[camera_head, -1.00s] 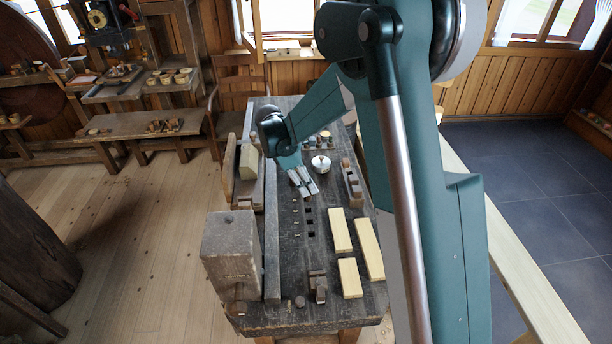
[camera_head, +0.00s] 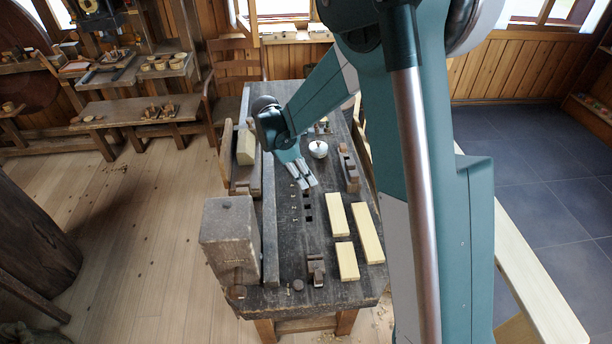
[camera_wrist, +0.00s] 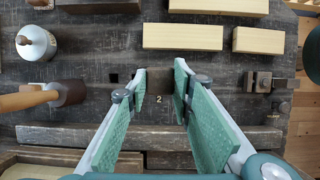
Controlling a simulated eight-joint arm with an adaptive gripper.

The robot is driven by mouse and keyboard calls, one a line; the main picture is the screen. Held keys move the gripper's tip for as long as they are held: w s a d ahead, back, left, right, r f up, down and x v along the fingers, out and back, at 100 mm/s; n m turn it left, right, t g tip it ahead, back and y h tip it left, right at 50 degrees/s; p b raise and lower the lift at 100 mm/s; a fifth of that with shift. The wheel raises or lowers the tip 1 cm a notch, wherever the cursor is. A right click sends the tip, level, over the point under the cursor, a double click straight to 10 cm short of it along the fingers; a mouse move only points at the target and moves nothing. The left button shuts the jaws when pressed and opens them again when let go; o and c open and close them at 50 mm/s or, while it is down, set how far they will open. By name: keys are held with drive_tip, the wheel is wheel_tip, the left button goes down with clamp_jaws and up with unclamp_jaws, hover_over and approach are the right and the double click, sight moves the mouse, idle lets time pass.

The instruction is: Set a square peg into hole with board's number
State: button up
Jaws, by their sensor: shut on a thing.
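My gripper (camera_wrist: 160,78) is over the dark bench in the wrist view, its green-padded fingers either side of a dark brown square peg (camera_wrist: 159,84), which blends with the bench. I cannot tell whether the peg's lower end is in a hole. A pale number 2 (camera_wrist: 158,107) shows on the bench just below the peg. A dark square hole (camera_wrist: 113,77) lies left of the fingers. In the head view my gripper (camera_head: 307,186) is low at the far end of a row of dark square holes (camera_head: 308,207) with small pale marks beside it; the peg is not distinguishable there.
Pale boards (camera_head: 337,215) lie right of the holes. A big grey wooden block (camera_head: 229,238) stands at the bench's front left. A white round pot (camera_head: 318,149) stands behind the gripper. A brown wooden handle (camera_wrist: 25,100) lies left in the wrist view.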

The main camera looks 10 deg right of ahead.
drive_tip(key=shift+f+b, duration=1.4)
drive_tip(key=shift+f, duration=3.45)
drive_tip(key=shift+f+b, duration=0.75)
drive_tip(key=shift+f, duration=0.25)
drive_tip(key=shift+f+b, duration=0.3)
drive_tip(key=shift+b, duration=0.1)
drive_tip(key=o, duration=0.9)
drive_tip(key=shift+o, duration=0.2)
drive_tip(key=o, duration=0.4)
drive_tip(key=shift+r, duration=0.2)
